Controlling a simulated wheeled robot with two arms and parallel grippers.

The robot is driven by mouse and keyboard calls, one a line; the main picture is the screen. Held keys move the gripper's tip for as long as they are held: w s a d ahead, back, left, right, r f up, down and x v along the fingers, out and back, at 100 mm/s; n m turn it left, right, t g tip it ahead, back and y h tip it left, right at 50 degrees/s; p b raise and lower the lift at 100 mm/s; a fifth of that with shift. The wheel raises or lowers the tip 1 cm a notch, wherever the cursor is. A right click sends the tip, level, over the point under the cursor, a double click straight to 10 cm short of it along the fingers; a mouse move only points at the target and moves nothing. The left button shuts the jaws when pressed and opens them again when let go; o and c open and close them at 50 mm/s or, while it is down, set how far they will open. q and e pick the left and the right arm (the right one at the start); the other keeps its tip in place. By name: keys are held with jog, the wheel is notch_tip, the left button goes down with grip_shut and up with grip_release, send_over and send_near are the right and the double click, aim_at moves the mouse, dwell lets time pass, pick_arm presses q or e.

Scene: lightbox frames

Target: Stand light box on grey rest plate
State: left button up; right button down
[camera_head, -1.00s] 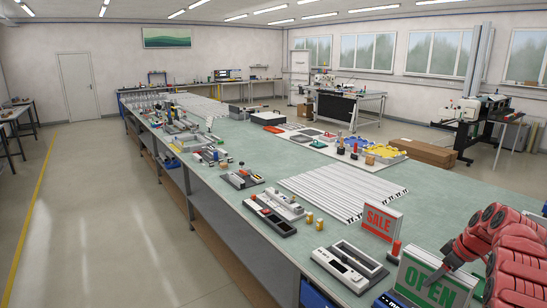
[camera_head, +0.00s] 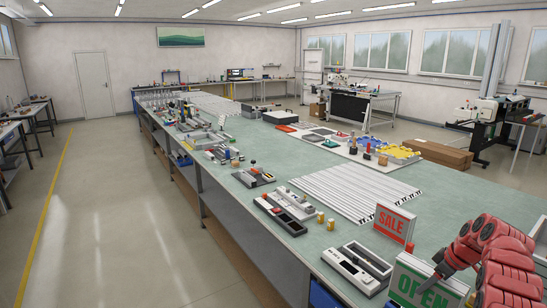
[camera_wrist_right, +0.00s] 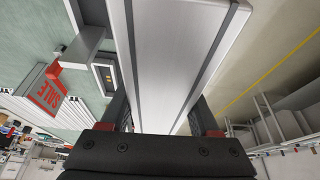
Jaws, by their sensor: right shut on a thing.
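My right gripper (camera_head: 440,275) is shut on a light box (camera_head: 408,284) with a green face reading OPEN, at the lower right of the head view. In the right wrist view the white light box (camera_wrist_right: 178,55), edged with grey strips, fills the middle between the dark fingers. Its lower part is cut off in the head view. A second light box (camera_head: 394,223), with a red SALE face, stands upright on the bench behind it. I cannot make out a grey rest plate with certainty. My left gripper is not in view.
A white and grey fixture (camera_head: 352,268) lies on the bench left of the held box. A red-topped post (camera_head: 409,248) is close behind it. Small yellow cylinders (camera_head: 325,222) and white strips (camera_head: 345,188) lie farther back. The bench's front edge (camera_head: 268,278) runs diagonally.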

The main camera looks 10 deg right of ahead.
aim_at(414, 281)
jog(key=shift+w+a+f, duration=0.2)
jog(key=shift+w+a, duration=0.15)
jog(key=shift+a, duration=0.15)
jog(key=shift+w+a+f, duration=0.2)
jog(key=shift+w+a, duration=0.15)
jog(key=shift+a, duration=0.1)
jog(key=shift+a+f, duration=0.15)
jog(key=shift+a, duration=0.05)
jog(key=shift+a, duration=0.1)
jog(key=shift+w+a+f, duration=0.1)
jog(key=shift+w+a, duration=0.15)
jog(key=shift+w, duration=0.15)
jog(key=shift+s+a+f, duration=0.1)
jog(key=shift+a+f, duration=0.05)
jog(key=shift+w+a+f, duration=0.25)
